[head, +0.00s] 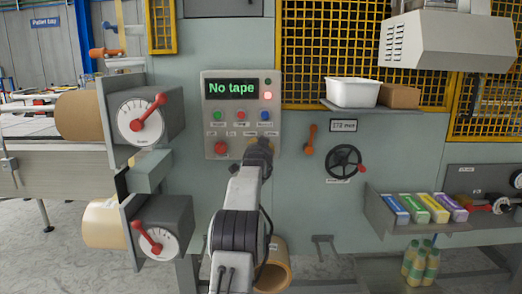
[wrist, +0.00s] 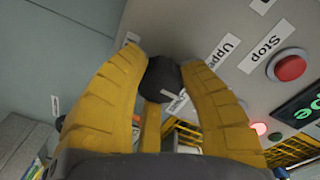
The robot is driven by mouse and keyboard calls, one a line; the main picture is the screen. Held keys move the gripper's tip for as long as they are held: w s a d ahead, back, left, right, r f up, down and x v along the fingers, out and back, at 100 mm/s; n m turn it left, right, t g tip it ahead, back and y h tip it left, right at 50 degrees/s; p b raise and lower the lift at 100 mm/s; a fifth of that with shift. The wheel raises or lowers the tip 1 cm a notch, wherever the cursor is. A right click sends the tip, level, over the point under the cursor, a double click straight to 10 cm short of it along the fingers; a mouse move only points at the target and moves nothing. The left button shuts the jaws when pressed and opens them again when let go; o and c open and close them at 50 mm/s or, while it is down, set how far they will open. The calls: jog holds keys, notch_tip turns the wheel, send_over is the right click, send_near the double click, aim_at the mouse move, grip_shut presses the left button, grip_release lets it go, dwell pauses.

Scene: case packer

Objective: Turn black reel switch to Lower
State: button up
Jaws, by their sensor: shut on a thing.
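The black reel switch (wrist: 162,76) is a round dark knob on the control panel (head: 212,142). In the wrist view, my gripper (wrist: 163,82) has its two yellow fingers closed on either side of the knob. Which label the switch points at cannot be told. In the head view, my gripper (head: 262,147) is at the lower right of the panel and largely hides the switch.
A red Stop button (wrist: 290,67) sits near the switch; it also shows in the head view (head: 221,149). The panel's display (head: 231,88) reads "No tape". An orange lever (head: 310,139) and a black handwheel (head: 343,161) are to the right of my gripper.

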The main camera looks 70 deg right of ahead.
jog(key=shift+w+r, duration=0.1)
jog(key=shift+r, duration=0.05)
jog(key=o, duration=1.2)
jog(key=shift+a, duration=0.1)
jog(key=v, duration=1.1)
jog(key=shift+a, duration=0.35)
